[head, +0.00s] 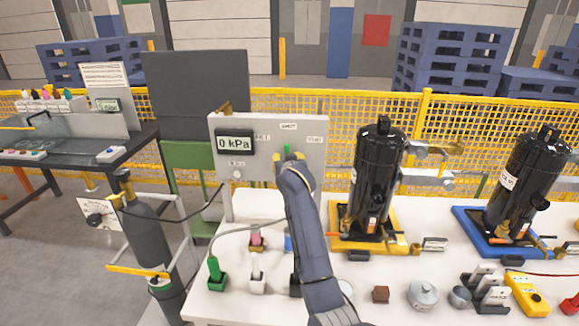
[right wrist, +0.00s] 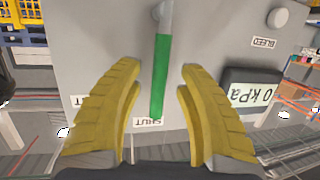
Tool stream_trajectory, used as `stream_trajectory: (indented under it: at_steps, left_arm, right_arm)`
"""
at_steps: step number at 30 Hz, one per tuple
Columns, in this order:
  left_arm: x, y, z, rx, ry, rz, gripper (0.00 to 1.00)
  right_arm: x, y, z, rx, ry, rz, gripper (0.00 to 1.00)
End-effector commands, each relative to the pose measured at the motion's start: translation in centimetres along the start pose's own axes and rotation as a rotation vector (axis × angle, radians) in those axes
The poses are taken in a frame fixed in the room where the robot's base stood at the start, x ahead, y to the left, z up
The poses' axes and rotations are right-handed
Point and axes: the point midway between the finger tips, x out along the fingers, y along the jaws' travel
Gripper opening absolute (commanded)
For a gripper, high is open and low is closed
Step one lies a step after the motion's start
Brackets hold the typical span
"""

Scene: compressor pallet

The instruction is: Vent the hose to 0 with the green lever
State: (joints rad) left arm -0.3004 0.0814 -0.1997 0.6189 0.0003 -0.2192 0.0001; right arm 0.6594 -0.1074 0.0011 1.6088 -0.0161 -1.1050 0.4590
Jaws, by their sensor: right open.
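The pale valve panel (head: 318,185) stands at the back of the white table. Its display (head: 234,143) reads 0 kPa, and it also shows in the right wrist view (right wrist: 250,93). The green lever (right wrist: 160,78) points at the SHUT label (right wrist: 148,122). In the head view only a bit of the green lever (head: 287,149) shows above my gripper. My right gripper (right wrist: 160,80) is open, its yellow fingers on either side of the lever with gaps. My arm hides part of the panel in the head view. My left gripper is not in view.
A round bleed knob (right wrist: 277,17) is on the panel beside the lever. Two black compressors (head: 378,180) (head: 524,180) stand right of my arm. A gas cylinder (head: 148,235) stands left of the table. Small parts and a yellow meter (head: 526,294) lie at front right.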

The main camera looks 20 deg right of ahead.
Motion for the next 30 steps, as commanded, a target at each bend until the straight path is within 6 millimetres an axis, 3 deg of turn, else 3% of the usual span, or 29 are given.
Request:
stream_trajectory:
  at_steps: [18, 30]
  left_arm:
    - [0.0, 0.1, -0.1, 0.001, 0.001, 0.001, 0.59]
    - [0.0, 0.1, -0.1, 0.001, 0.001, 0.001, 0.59]
  right_arm:
    - [-9.1, 0.0, 0.0, 0.003, 0.0, 0.0, 0.38]
    - [-10.8, 0.1, 0.1, 0.0, -0.001, 0.001, 0.38]
